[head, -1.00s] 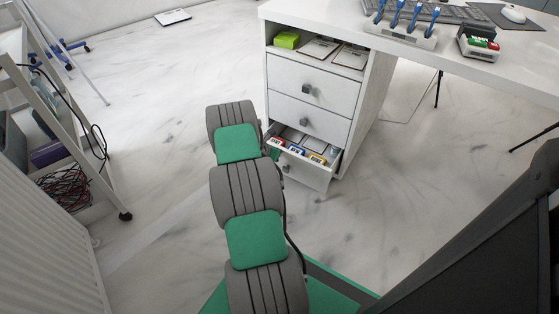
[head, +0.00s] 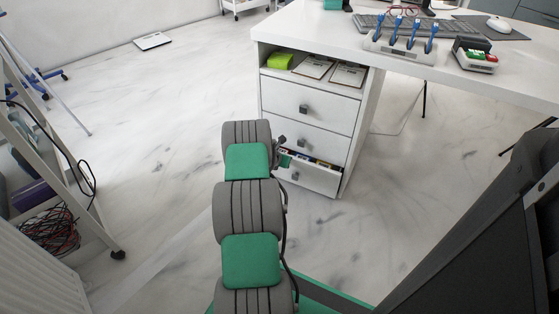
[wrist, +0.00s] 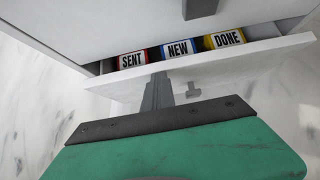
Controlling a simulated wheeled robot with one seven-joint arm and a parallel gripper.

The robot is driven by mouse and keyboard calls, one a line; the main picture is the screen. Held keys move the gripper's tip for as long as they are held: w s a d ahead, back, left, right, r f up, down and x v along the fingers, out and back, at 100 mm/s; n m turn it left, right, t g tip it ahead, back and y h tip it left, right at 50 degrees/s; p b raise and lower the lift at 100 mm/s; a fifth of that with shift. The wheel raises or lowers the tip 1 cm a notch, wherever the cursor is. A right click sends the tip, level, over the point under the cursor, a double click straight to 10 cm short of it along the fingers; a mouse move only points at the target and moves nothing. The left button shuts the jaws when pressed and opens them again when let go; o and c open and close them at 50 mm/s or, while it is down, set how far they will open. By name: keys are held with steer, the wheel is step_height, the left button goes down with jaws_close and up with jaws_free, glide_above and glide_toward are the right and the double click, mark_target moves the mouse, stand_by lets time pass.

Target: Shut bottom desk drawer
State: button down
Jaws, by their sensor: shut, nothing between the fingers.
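The bottom desk drawer (head: 315,180) of the white desk pedestal is open by a small gap. In the wrist view its white front (wrist: 235,75) crosses the picture, with a small grey handle (wrist: 193,90) on it. Boxes labelled SENT (wrist: 131,61), NEW (wrist: 178,50) and DONE (wrist: 226,40) show inside. My gripper (wrist: 158,78) is shut and empty, its tips at the drawer front left of the handle. They appear to touch it, though exact contact is hard to tell. In the head view my arm hides most of the gripper.
The two drawers above, top (head: 310,103) and middle (head: 318,140), are shut. The desk top (head: 335,40) overhangs to the right. A trolley (head: 75,200) stands at the left. The marble floor (head: 160,120) between is clear.

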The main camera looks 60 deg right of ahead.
steer(key=shift+s+d, duration=0.1)
steer(key=shift+s, duration=0.1)
